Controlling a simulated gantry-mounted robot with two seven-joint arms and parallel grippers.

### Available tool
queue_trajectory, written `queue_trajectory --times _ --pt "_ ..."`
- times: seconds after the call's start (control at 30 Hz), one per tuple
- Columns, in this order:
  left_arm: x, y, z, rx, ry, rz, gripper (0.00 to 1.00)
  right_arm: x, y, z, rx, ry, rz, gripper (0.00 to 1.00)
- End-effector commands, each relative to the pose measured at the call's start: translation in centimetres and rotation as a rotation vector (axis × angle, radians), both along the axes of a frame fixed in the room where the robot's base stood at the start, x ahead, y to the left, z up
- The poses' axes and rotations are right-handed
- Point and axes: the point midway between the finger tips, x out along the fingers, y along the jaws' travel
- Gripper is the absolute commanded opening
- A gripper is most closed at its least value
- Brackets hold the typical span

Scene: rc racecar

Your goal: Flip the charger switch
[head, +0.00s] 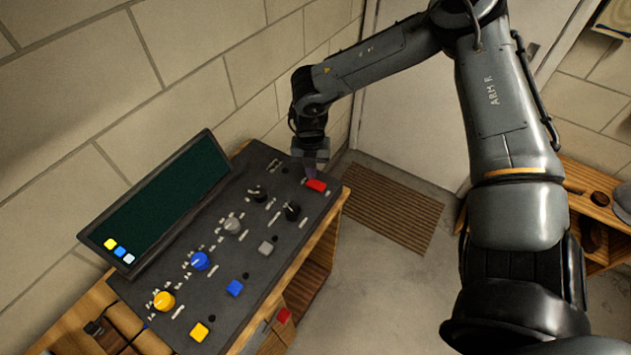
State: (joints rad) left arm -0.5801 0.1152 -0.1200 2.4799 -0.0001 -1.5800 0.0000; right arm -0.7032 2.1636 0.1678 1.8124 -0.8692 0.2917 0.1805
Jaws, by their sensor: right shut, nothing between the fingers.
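A dark control panel (203,271) lies on a wooden cabinet and carries knobs, buttons and a red switch. The red switch (316,186) is at the panel's far right end. My right gripper (312,173) is shut and empty, pointing down right at the red switch. Its tips are at or just above the switch; I cannot tell whether they touch. The gripper hides part of the panel behind it. My left gripper is not in view.
A dark screen (165,205) stands along the panel's back edge by the block wall. Yellow (164,301), blue (200,261), grey and black knobs stand on the panel. A brown mat (385,207) lies on the floor. A wooden shelf (590,205) is at the right.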

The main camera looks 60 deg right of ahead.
Motion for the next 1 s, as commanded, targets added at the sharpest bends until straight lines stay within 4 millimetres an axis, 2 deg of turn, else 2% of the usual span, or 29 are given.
queue_trajectory --times 0.1,0.5,1.0 --pt "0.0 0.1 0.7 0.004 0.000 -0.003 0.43 0.0 0.0 1.2 0.000 -0.001 0.000 0.00" --pt "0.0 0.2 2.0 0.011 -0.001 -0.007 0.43 0.0 0.0 4.0 -0.001 0.000 0.000 0.00" --pt "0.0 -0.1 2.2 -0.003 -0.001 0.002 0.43 0.0 0.0 4.3 -0.001 0.000 0.000 0.00"
